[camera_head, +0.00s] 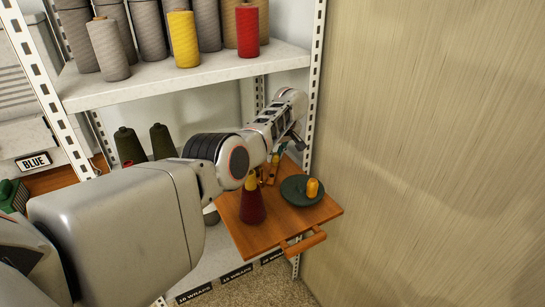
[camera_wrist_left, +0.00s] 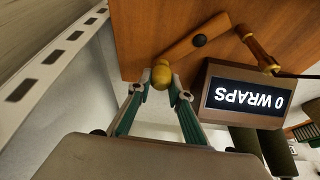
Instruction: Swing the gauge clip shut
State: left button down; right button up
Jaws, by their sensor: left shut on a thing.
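In the left wrist view, my left gripper (camera_wrist_left: 161,78) is shut on a small brass knob (camera_wrist_left: 161,75). The knob sits at the end of a flat wooden bar, which I take to be the gauge clip (camera_wrist_left: 186,46). A dark round pivot or screw shows on the bar. The bar lies at a slant over an orange-brown wooden board (camera_wrist_left: 145,30). A brass post (camera_wrist_left: 258,48) stands to the right of the bar, apart from the knob. In the head view, my arm largely hides the clip and the fingertips. My right gripper is not in view.
A dark box reading "0 WRAPS" (camera_wrist_left: 245,95) stands beside the bar. The board (camera_head: 270,232) carries a dark red cone (camera_head: 252,207) and a green dish (camera_head: 293,194) with a yellow-orange piece (camera_head: 312,188). A shelf with yarn cones (camera_head: 183,40) is above; a wall (camera_head: 430,130) bounds the right.

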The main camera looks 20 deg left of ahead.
aim_at(275, 153)
pick_arm(q)
jog(key=c, duration=1.8)
grip_release()
jog(key=shift+r, duration=5.05)
jog(key=shift+a, duration=0.1)
